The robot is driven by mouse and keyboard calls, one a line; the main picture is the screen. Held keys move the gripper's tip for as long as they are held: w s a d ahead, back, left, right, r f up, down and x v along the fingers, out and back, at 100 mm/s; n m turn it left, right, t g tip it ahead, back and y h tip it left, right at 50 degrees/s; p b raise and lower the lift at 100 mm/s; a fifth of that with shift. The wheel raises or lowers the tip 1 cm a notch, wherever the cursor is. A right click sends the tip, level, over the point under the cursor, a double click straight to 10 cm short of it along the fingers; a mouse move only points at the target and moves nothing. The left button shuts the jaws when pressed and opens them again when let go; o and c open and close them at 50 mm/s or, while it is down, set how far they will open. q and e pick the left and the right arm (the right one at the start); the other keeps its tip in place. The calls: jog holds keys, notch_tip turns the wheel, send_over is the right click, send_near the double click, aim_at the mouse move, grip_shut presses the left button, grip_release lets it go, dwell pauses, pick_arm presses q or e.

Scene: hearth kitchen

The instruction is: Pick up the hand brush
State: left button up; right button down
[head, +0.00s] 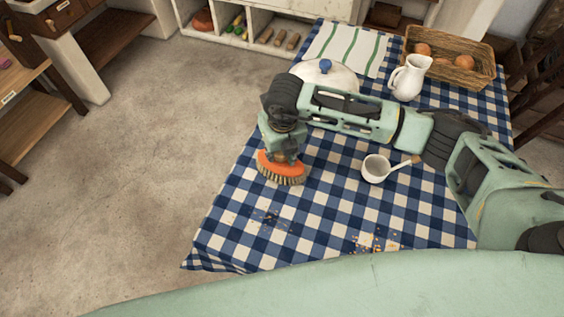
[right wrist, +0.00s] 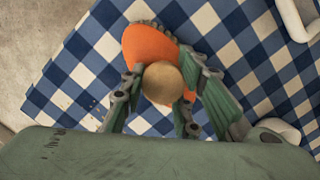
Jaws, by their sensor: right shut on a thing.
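The hand brush (head: 280,168) has an orange body and pale bristles. In the head view it is at the left part of the checked tablecloth, bristles down, directly under my right gripper (head: 284,153). In the right wrist view the orange brush (right wrist: 148,45) shows with a round tan knob (right wrist: 162,82) on top. The fingers of my right gripper (right wrist: 165,100) are closed around the knob. I cannot tell whether the bristles touch the cloth. My left gripper is not in view.
Crumbs (head: 372,243) lie near the front. Floor is clear to the left.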

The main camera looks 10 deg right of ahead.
jog(key=shift+r, duration=0.5)
notch_tip(320, 180, up, 2)
jog(key=shift+w+r+b, duration=0.1)
jog(key=shift+r+b, duration=0.15)
jog(key=shift+b, duration=0.6)
jog(key=s+d+r+b, duration=0.1)
jog(key=d+r+b, duration=0.2)
jog(key=d+r, duration=0.4)
jog(key=d, duration=0.4)
jog(key=shift+s+d+r, duration=0.25)
jog(key=shift+s+d, duration=0.05)
jog(key=c, duration=2)
grip_release()
jog(key=c, duration=0.4)
